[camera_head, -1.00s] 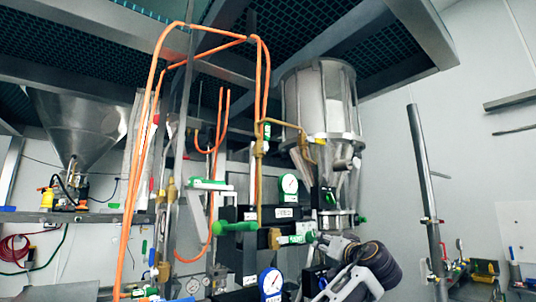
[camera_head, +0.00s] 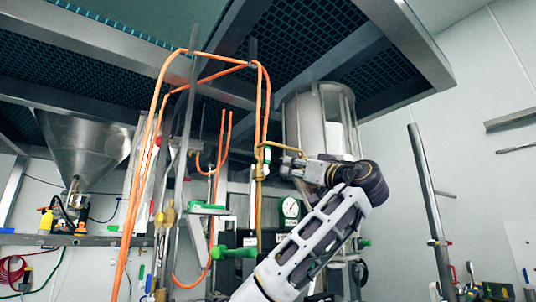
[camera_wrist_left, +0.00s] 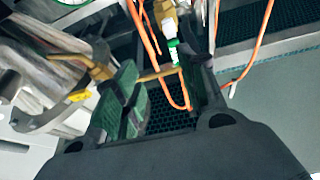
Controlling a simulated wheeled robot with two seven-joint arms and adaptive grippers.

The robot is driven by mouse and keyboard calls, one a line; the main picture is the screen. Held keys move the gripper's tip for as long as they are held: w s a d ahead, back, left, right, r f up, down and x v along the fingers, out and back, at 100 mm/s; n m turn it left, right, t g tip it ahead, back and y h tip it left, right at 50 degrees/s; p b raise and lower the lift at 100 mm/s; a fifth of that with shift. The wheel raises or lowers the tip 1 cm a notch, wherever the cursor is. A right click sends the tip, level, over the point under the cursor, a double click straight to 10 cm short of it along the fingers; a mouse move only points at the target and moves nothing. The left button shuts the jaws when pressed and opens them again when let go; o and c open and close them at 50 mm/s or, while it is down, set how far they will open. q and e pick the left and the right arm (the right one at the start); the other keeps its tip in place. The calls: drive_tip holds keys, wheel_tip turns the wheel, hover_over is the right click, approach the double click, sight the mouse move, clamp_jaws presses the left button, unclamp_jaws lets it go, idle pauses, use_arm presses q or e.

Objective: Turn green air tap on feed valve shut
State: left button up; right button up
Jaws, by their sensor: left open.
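A small green-and-white tap (camera_head: 266,156) sits on a brass fitting on the upright pipe in the middle of the head view. It also shows beyond the fingers in the left wrist view (camera_wrist_left: 173,48). My left gripper (camera_head: 287,166) is just right of this tap in the head view, with its fingers pointing left. My right gripper is out of view.
Orange hoses (camera_head: 260,95) loop close to the tap. A bent brass pipe (camera_head: 283,145) runs beside my gripper. A metal vessel (camera_head: 305,115) stands behind my wrist. Other green handles (camera_head: 207,207) and a green knob (camera_head: 233,252) sit lower left, near a white gauge (camera_head: 291,207).

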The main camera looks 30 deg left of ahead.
sight(268, 153)
use_arm(q)
drive_tip(key=shift+s+a+r+n+g+y, duration=0.15)
drive_tip(key=shift+s+r+n+g, duration=0.15)
drive_tip(key=shift+s+r, duration=0.25)
drive_tip(key=shift+s+a+r+n+g+y, duration=0.1)
drive_tip(key=shift+s+r+n+g+y, duration=0.15)
drive_tip(key=shift+s+r, duration=0.3)
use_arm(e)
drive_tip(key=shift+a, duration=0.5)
use_arm(q)
drive_tip(key=shift+w+r, duration=0.15)
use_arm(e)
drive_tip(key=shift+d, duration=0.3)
use_arm(q)
drive_tip(key=p+x, duration=0.4)
drive_tip(key=x, duration=0.6)
drive_tip(key=shift+w+a+r, duration=0.15)
drive_tip(key=shift+a, duration=0.15)
drive_tip(key=shift+p+x, duration=0.7)
drive_tip(key=shift+x, duration=0.35)
drive_tip(key=shift+w+a+r+t, duration=0.1)
drive_tip(key=shift+w+a+t, duration=0.15)
drive_tip(key=shift+a, duration=0.1)
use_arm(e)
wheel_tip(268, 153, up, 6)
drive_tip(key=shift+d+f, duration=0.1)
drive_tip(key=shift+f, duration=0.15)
